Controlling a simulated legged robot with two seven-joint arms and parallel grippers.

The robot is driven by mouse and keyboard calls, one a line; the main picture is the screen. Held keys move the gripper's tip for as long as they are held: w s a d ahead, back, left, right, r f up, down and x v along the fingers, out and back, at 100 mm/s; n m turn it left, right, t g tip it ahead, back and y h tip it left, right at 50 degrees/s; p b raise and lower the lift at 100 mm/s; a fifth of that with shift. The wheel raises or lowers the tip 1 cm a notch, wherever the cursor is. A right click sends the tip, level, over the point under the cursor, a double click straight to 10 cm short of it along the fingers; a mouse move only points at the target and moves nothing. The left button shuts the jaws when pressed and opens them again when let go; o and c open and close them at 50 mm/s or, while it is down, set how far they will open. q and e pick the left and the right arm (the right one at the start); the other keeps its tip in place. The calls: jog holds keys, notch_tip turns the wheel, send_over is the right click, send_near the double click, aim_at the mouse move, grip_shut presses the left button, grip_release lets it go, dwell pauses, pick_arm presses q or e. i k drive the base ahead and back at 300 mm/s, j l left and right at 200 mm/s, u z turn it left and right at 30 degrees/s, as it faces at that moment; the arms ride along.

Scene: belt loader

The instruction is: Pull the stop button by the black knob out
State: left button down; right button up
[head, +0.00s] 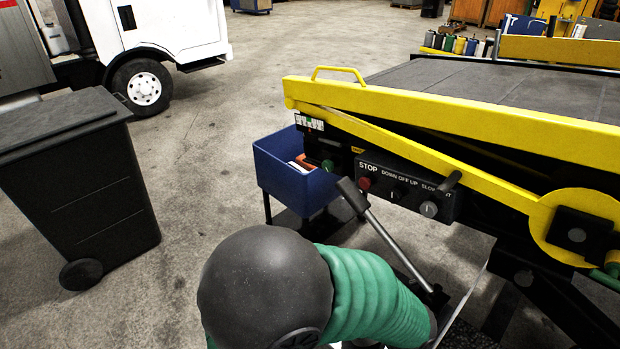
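The control panel (408,187) is a black box on the side of the yellow belt loader (450,118). The red stop button (364,183) sits at its left end, under the word STOP. Right of it is a black knob (397,193) under DOWN OFF UP. Farther right is a silver knob (429,209) under a label starting with SLO, partly covered by a dark handle. I cannot tell whether the stop button is pressed in or out. Neither gripper shows; a grey ball-shaped joint and green ribbed sleeve of my arm fill the bottom middle, below the panel.
A lever (384,234) with a black grip rises in front of the panel, its top close to the stop button. A blue bin (283,180) stands left of the panel, with a green button (328,165) nearby. A black wheeled bin (85,190) stands left. Concrete floor between is clear.

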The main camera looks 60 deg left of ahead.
aim_at(364, 183)
jog(key=u, duration=0.4)
jog(key=j+u, duration=0.1)
jog(key=u, duration=1.1)
jog(key=i+j, duration=0.05)
